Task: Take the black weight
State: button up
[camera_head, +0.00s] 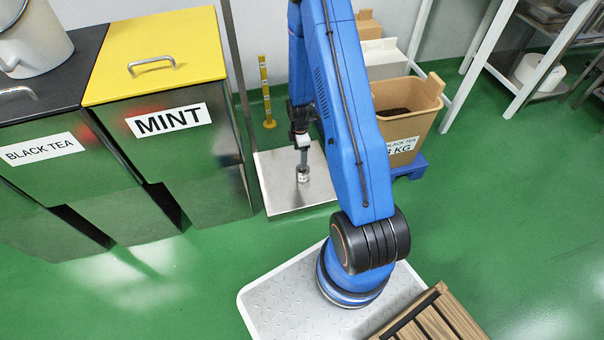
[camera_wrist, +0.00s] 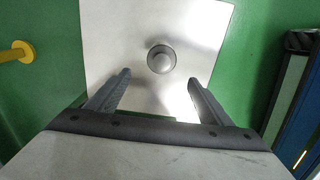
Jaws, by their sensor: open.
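A small round weight (camera_wrist: 161,59) with a knob on top stands upright on a bare metal plate (camera_wrist: 112,30). It looks metallic grey rather than black. In the head view the weight (camera_head: 303,175) is on the same plate (camera_head: 275,190), right below the end of my arm. My gripper (camera_wrist: 159,77) is open and empty, its two fingers spread to either side in the wrist view. The weight shows just beyond the fingertips, roughly centred between them. I cannot tell the exact gap, and I see no contact.
A yellow post (camera_head: 265,92) stands behind the plate; its round yellow base (camera_wrist: 20,51) shows left in the wrist view. The mint bin (camera_head: 165,120) is close on the left. A tan black tea box (camera_head: 405,115) on a blue base is on the right.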

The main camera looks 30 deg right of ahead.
aim_at(303, 172)
notch_tip(303, 172, down, 9)
jog(key=shift+d+f, duration=0.1)
jog(key=shift+s+d+f, duration=0.15)
jog(key=shift+d+f, duration=0.05)
jog(key=shift+f, duration=1.15)
jog(key=shift+s+d+f, duration=0.1)
jog(key=shift+d+f, duration=0.1)
jog(key=shift+f, duration=1.15)
jog(key=shift+c, duration=0.4)
grip_shut()
